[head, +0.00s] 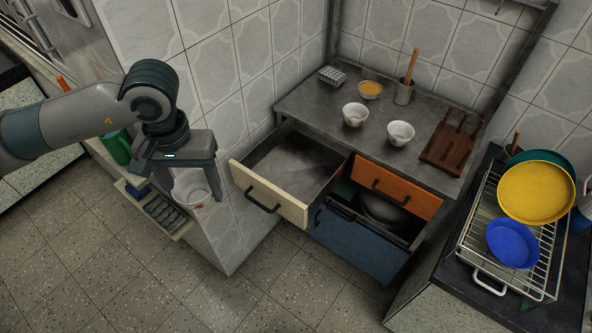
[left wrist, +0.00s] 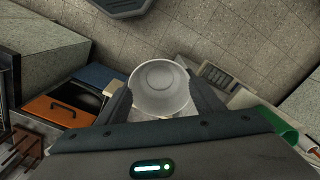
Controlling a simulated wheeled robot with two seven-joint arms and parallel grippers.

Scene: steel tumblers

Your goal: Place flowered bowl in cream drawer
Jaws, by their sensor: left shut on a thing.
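My left gripper (head: 193,180) is shut on a white bowl (head: 191,188) with a small reddish mark near its lower edge. It holds the bowl in the air, left of the cream drawer (head: 268,193). In the left wrist view the bowl (left wrist: 160,88) sits between the two fingers, its round inside facing the camera and looking empty. The cream drawer is pulled out from the counter, and the part of its inside that shows is bare. Two more white bowls with reddish decoration, a left one (head: 355,115) and a right one (head: 400,133), stand on the counter. My right gripper is out of view.
Below the counter (head: 300,103) are an orange drawer (head: 398,187) and an open blue drawer (head: 358,248) holding a pot. A yellow-filled bowl (head: 370,89), a mug with a wooden stick (head: 404,92) and a wooden rack (head: 452,145) stand on top. A dish rack (head: 480,240) is right.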

